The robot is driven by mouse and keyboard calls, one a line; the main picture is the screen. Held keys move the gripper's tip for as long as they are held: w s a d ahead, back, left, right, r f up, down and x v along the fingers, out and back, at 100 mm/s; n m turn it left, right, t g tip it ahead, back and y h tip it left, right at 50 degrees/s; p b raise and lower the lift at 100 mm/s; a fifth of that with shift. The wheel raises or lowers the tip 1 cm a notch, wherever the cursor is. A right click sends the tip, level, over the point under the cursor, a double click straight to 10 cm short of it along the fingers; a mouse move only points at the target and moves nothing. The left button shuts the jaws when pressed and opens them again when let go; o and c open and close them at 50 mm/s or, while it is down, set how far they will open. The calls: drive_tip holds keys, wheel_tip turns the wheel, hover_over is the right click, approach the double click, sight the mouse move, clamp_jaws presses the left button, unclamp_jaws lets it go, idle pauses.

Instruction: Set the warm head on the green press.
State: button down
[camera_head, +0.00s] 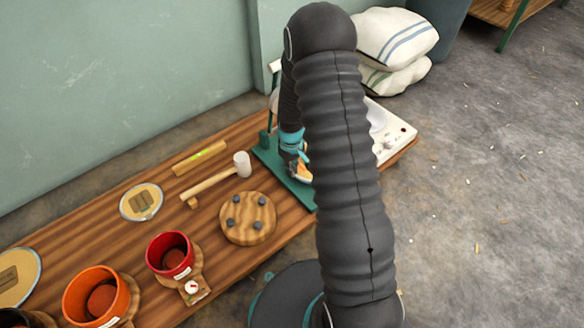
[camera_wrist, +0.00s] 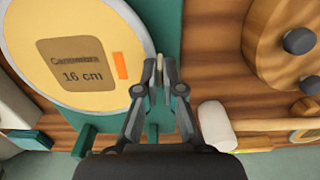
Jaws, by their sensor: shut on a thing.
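The warm head is a round cream disc (camera_wrist: 25,45) with a pale rim, a brown label reading 16 cm and an orange patch. It lies over the green press (camera_wrist: 195,20) in the wrist view. My gripper (camera_wrist: 160,62) is shut on the disc's right edge. In the head view my gripper (camera_head: 297,160) is low over the green press (camera_head: 300,196), and only a sliver of the disc (camera_head: 303,172) shows behind my arm. I cannot tell whether the disc touches the press plate.
A white appliance with knobs (camera_head: 394,146) stands right of the press. A mallet (camera_head: 215,179), a wooden disc with dark pegs (camera_head: 248,232), another head (camera_head: 128,205), a red drum (camera_head: 168,243) and an orange drum (camera_head: 80,302) stand left. Sacks (camera_head: 392,38) lie behind.

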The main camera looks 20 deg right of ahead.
drive_tip(key=shift+f, duration=0.25)
idle(0.3)
drive_tip(key=c, duration=1.2)
unclamp_jaws()
drive_tip(key=shift+r, duration=0.15)
wheel_tip(320, 180, up, 12)
drive_tip(key=shift+f, duration=0.15)
drive_tip(key=shift+s, duration=0.1)
